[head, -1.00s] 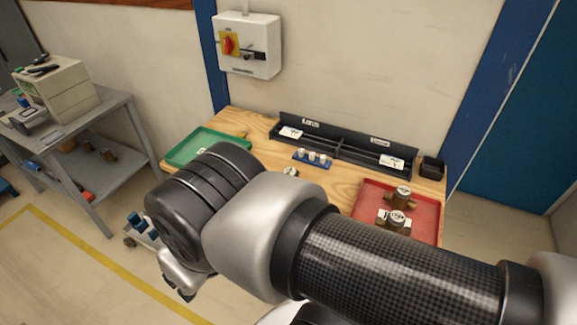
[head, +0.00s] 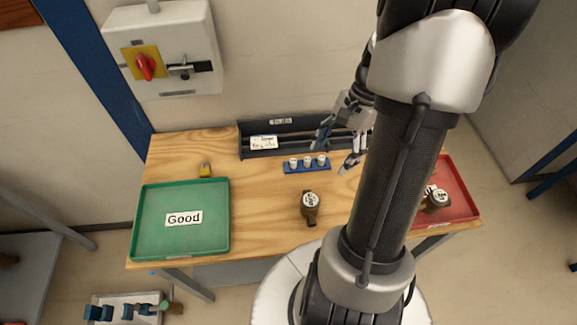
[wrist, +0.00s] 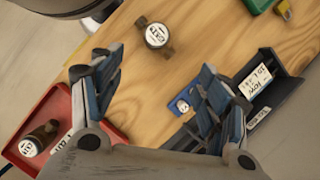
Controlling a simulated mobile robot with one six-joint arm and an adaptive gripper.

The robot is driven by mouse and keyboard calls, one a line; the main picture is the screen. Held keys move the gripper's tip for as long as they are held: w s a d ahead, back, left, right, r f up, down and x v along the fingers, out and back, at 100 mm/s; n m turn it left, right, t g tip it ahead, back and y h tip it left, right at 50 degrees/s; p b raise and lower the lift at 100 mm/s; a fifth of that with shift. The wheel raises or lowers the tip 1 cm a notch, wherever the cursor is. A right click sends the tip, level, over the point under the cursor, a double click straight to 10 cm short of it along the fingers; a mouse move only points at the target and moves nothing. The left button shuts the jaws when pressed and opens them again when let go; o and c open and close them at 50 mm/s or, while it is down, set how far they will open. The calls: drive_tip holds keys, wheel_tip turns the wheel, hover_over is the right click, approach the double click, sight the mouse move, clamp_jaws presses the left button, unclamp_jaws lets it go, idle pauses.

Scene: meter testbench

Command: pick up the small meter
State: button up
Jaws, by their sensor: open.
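A brass meter with a white round face (head: 309,203) stands on the bare wood in the middle of the bench. It also shows in the wrist view (wrist: 155,35), beyond my fingertips. Another brass meter (head: 438,199) sits in the red tray at the right, and one shows there in the wrist view (wrist: 35,145). I cannot tell for sure from size which is the small one. My gripper (head: 337,150) is open and empty above the back of the bench, behind and right of the middle meter. My arm hides part of the red tray.
A green tray (head: 150,235) marked "Good" lies at the left. A blue holder (head: 306,168) with white-topped pieces stands behind the middle meter, before a dark divided bin (head: 245,140). A yellow object (head: 206,170) lies behind the green tray. Wood around the middle meter is clear.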

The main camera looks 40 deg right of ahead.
drive_tip(key=b, duration=0.4)
approach(312, 198)
drive_tip(key=x, duration=0.4)
drive_tip(key=shift+s+f, duration=0.1)
drive_tip(key=shift+f, duration=0.3)
drive_tip(key=b+x, duration=0.2)
drive_tip(key=x, duration=0.4)
drive_tip(key=shift+a+f+b, duration=0.15)
drive_tip(key=shift+b, duration=0.15)
drive_tip(key=shift+c, duration=0.4)
drive_tip(key=c, duration=1.4)
drive_tip(key=shift+c, duration=0.2)
